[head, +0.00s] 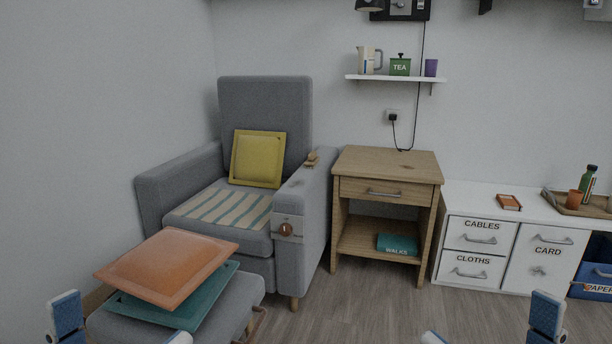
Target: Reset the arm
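Blue and white parts of my own arms show at the bottom edge of the head view, two at the lower left and two at the lower right, roughly mirrored. No gripper fingers can be made out there, and the rest of both arms is cut off by the frame's lower edge. Nothing held can be seen.
A grey armchair (265,100) holds a yellow cushion (257,158). Orange (168,266) and teal (195,305) cushions lie on a grey footstool (235,310). A wooden side table (385,162) and white drawer unit (470,205) stand to the right. Bare floor (370,300) lies in front.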

